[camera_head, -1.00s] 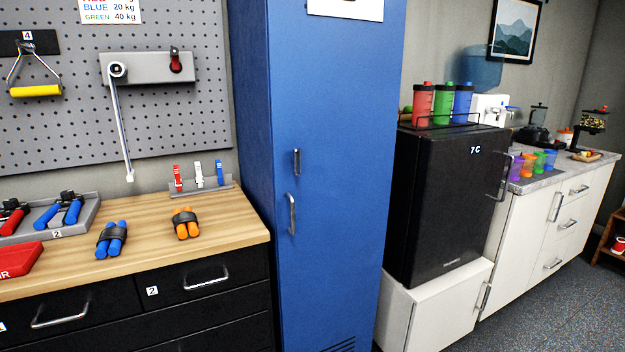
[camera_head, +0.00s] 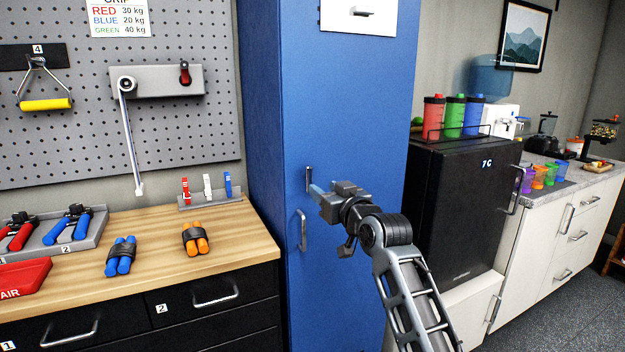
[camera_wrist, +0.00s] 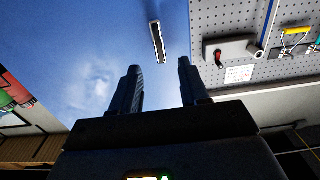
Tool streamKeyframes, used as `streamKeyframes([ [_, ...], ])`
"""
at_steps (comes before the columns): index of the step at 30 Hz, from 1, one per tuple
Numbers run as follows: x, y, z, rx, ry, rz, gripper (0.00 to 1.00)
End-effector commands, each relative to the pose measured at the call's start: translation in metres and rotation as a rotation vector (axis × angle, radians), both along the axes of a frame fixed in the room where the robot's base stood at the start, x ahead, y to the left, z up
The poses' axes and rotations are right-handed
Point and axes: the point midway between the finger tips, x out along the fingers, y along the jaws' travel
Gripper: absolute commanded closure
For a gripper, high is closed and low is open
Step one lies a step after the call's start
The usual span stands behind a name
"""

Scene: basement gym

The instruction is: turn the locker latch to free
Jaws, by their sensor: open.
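The blue locker (camera_head: 345,110) stands in the middle of the head view. Its door carries a short upright metal latch (camera_head: 308,178) above a longer door handle (camera_head: 301,230). My gripper (camera_head: 318,191) is in front of the door, its fingertips just right of the latch in the picture. The gap to the door is hard to judge. In the wrist view, which is upside down, my gripper (camera_wrist: 160,65) has its two fingers apart with nothing between them. A metal bar, apparently the latch (camera_wrist: 157,42), shows beyond the fingertips, roughly in line with the gap.
A wooden bench (camera_head: 170,285) with grip tools and a pegboard (camera_head: 60,130) are left of the locker. A black fridge (camera_head: 455,215) with colored bottles and a white counter (camera_head: 590,195) are to the right. A drawing sheet (camera_head: 340,18) is high on the door.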

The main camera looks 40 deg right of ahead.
Motion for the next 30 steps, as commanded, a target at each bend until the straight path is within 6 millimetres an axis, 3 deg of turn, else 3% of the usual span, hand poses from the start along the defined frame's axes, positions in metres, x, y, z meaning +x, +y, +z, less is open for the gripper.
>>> streamKeyframes([
  [15, 0.063, -0.019, 0.003, -0.001, 0.000, 0.000, 0.55],
  [21, 0.074, -0.023, 0.003, -0.001, -0.001, 0.000, 0.55],
  [30, 0.075, -0.023, 0.002, -0.001, -0.001, 0.000, 0.58],
])
